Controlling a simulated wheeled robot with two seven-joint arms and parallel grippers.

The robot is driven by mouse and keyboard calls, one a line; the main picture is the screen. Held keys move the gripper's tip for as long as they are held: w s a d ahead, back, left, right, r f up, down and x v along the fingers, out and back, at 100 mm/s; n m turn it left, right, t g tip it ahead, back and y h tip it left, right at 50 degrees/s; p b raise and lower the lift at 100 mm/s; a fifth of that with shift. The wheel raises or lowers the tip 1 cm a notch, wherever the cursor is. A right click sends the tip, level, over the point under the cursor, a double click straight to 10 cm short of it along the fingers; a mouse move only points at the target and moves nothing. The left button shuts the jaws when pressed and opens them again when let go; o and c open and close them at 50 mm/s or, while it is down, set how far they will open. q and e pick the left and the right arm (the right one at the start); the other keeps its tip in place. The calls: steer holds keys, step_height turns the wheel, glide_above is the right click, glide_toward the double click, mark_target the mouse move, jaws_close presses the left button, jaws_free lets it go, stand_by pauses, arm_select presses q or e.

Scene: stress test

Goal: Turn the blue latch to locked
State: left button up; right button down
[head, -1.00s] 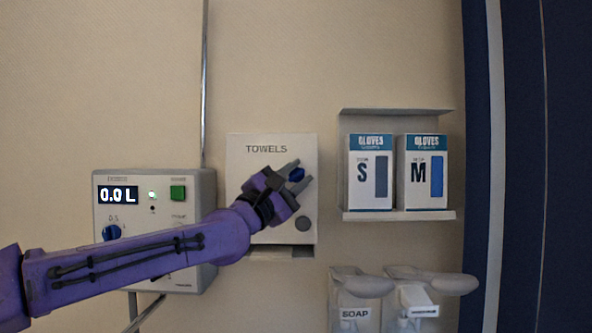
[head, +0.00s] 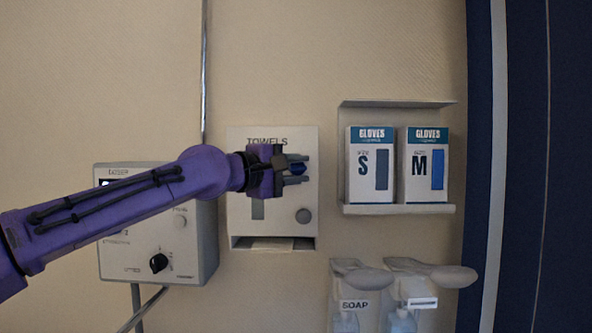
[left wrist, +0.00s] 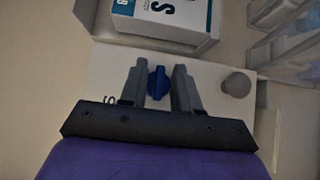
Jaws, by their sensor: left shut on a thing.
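The blue latch (head: 298,169) is a small knob on the front of the white towel dispenser (head: 238,230). My left gripper (head: 304,168) is shut on it, with one finger above and one below in the head view. In the left wrist view the blue latch (left wrist: 157,82) stands between the two grey fingers of my left gripper (left wrist: 160,68). The latch's ridge runs along the fingers, so it lies roughly level in the head view. The gripper hides part of the dispenser's front and lettering, and I cannot read any lock marking. My right gripper is not in view.
A grey round knob (head: 303,215) sits below the latch. A grey control box (head: 205,240) with a black dial (head: 158,263) is at the left, partly behind my arm. A glove-box shelf (head: 400,209) is at the right, soap dispensers (head: 360,280) below it.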

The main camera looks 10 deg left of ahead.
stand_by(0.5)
arm_select(q)
steer(key=o, duration=0.7)
steer(key=shift+c, duration=0.2)
steer(key=b+v, duration=0.6)
steer(key=v, duration=0.4)
steer(key=shift+b, duration=0.35)
steer(key=shift+s+a+r, duration=0.1)
steer(key=shift+s+a, duration=0.05)
steer(key=shift+s, duration=0.2)
